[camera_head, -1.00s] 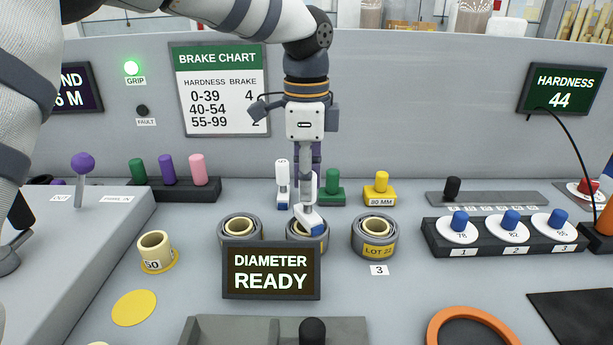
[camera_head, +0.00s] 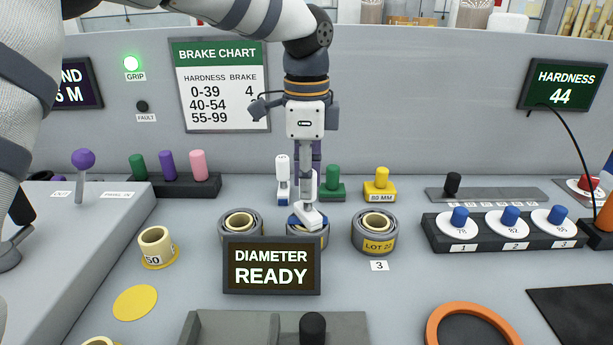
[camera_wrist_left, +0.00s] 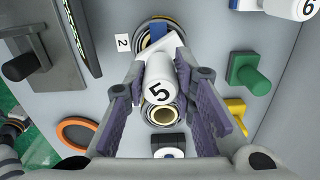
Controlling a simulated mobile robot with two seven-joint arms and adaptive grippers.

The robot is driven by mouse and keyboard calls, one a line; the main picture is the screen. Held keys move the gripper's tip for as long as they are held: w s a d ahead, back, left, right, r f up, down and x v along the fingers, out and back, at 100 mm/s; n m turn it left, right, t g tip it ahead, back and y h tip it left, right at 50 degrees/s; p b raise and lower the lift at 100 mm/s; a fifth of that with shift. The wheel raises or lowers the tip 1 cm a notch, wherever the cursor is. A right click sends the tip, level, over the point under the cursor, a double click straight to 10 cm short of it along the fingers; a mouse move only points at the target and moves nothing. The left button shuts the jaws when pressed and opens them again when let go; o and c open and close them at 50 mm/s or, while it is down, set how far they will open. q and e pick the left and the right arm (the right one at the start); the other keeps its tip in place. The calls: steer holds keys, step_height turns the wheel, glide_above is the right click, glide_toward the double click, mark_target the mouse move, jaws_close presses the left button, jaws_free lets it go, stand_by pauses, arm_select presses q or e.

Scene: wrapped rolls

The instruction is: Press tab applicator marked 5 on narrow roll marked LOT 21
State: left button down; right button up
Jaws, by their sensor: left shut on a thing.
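My left gripper (camera_head: 308,160) points down, shut on the white tab applicator marked 5 (camera_wrist_left: 160,88), which stands upright between its purple fingers. The applicator's slanted white foot (camera_head: 309,216) rests over the middle roll (camera_head: 309,240), with blue showing on both sides of the foot. In the wrist view this roll (camera_wrist_left: 150,47) lies beside a card marked 2. The middle roll's front label is hidden behind the DIAMETER READY display (camera_head: 271,266), so I cannot read its lot. The right roll (camera_head: 376,243) reads LOT 22. The left roll's (camera_head: 240,222) label is hidden too.
Another white applicator, marked 6 (camera_wrist_left: 305,8), stands behind. Green (camera_head: 333,186) and yellow 80 MM (camera_head: 380,189) knobbed blocks stand behind the rolls. A black rack (camera_head: 508,232) with blue-knobbed discs is at right. A grey tray (camera_head: 225,325) lies in front.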

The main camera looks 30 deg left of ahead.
arm_select(q)
steer(key=shift+f, duration=0.1)
steer(key=shift+r, duration=4.1)
